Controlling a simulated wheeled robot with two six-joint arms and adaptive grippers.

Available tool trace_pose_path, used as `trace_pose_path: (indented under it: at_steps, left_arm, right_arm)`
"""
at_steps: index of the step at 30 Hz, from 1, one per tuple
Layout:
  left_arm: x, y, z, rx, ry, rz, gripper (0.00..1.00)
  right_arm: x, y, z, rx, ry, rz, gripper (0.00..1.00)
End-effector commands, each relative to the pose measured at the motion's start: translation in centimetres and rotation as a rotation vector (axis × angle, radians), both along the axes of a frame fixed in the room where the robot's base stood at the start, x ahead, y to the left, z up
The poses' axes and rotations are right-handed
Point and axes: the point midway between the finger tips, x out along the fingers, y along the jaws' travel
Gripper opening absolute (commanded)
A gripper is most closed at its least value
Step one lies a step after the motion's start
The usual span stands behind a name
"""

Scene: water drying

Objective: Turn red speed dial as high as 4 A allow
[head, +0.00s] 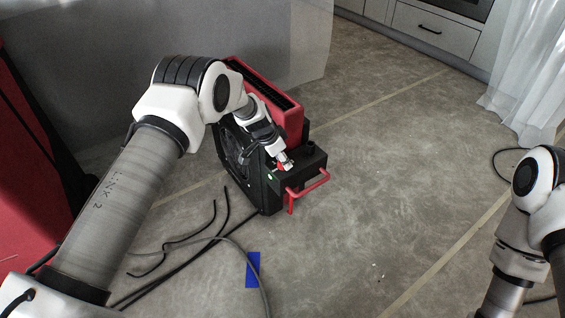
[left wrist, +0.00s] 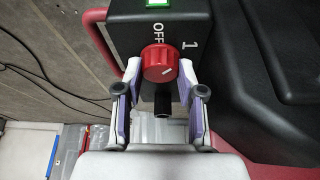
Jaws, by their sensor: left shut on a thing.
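The red speed dial (left wrist: 160,63) sits on the black control box (left wrist: 120,30), under a white "OFF" mark and left of a white "1". A pale line shows on its face. My left gripper (left wrist: 159,72) has its two fingers on either side of the dial, shut on it. In the head view my left gripper (head: 285,163) is at the control box of the red and black machine (head: 292,117). A lit green display (left wrist: 158,4) is cut off at the top of the wrist view; its reading cannot be seen. My right gripper is out of view.
A red handle bar (head: 310,187) sticks out at the box's front. Dark cables (head: 190,238) and a blue flat piece (head: 252,270) lie on the floor at the lower left. A white curtain (head: 525,90) hangs at the right.

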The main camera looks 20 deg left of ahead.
Motion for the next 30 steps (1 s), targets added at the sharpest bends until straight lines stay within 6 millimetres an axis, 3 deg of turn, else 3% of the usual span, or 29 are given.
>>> trace_pose_path:
  at_steps: [15, 16, 18, 30]
  left_arm:
    - [-0.04, 0.0, -0.07, 0.001, 0.002, -0.028, 0.04]
    - [-0.04, 0.0, -0.07, 0.001, 0.002, -0.027, 0.45]
    - [-0.04, -0.01, -0.05, 0.001, 0.002, -0.027, 0.64]
    - [0.09, 0.06, 0.17, 0.001, -0.002, -0.019, 0.64]
  right_arm:
    - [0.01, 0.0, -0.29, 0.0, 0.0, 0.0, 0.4]
    - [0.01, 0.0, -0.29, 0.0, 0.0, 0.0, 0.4]
    - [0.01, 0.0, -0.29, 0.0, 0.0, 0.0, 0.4]
    - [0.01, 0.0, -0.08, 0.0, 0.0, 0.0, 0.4]
